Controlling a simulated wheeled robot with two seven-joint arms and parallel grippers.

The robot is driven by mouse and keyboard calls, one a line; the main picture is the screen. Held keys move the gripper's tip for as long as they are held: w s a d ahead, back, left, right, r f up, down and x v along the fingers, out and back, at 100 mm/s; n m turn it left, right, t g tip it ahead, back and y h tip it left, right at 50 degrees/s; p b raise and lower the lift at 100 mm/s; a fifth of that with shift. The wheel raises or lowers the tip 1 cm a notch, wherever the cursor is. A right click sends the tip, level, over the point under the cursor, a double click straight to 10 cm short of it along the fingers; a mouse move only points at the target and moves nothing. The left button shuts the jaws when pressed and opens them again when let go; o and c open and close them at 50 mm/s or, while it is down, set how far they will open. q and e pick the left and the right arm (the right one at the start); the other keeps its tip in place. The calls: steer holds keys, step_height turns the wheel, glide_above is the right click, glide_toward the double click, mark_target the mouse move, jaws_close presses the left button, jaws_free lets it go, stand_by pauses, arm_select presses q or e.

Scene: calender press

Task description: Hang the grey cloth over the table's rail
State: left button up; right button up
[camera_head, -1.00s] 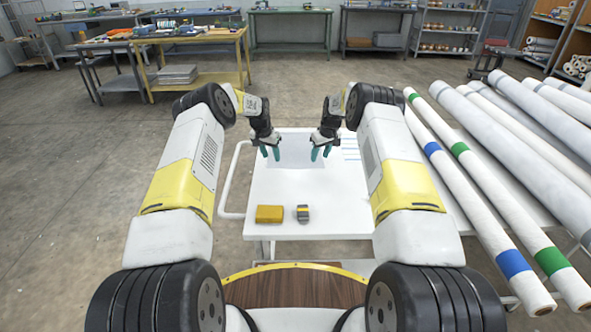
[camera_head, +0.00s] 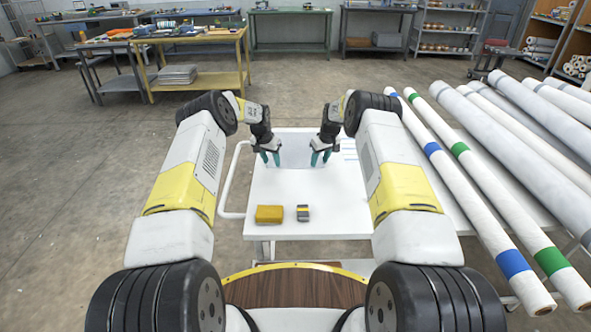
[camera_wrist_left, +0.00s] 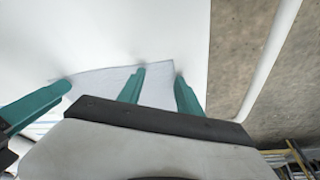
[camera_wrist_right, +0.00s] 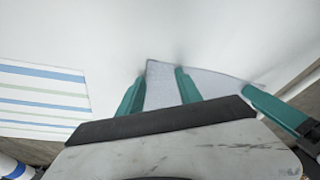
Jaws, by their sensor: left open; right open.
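The light grey cloth (camera_head: 296,153) lies flat on the white table (camera_head: 330,205), towards its far side. My left gripper (camera_head: 271,161) is open at the cloth's left corner. In the left wrist view its two teal fingers (camera_wrist_left: 158,80) straddle that corner. My right gripper (camera_head: 320,161) is open at the cloth's right corner. In the right wrist view its fingers (camera_wrist_right: 161,78) have the other corner between them. Whether the fingertips touch the table is unclear. The white rail (camera_head: 231,182) runs along the table's left side and is bare; it also shows in the left wrist view (camera_wrist_left: 270,62).
A yellow block (camera_head: 270,214) and a small grey-and-yellow block (camera_head: 303,213) sit near the table's front edge. A striped sheet (camera_wrist_right: 42,97) lies right of the cloth. Long white rolls (camera_head: 470,180) lie on the right.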

steer(key=shift+f, duration=0.15)
arm_select(q)
steer(key=shift+s+f, duration=0.1)
jaws_close()
arm_select(e)
steer(key=shift+d, duration=0.1)
jaws_close()
arm_select(q)
steer(key=shift+a, duration=0.1)
arm_select(e)
steer(key=shift+s+d+f, duration=0.1)
arm_select(q)
steer(key=shift+a+f+p, duration=0.1)
steer(key=shift+p, duration=2.45)
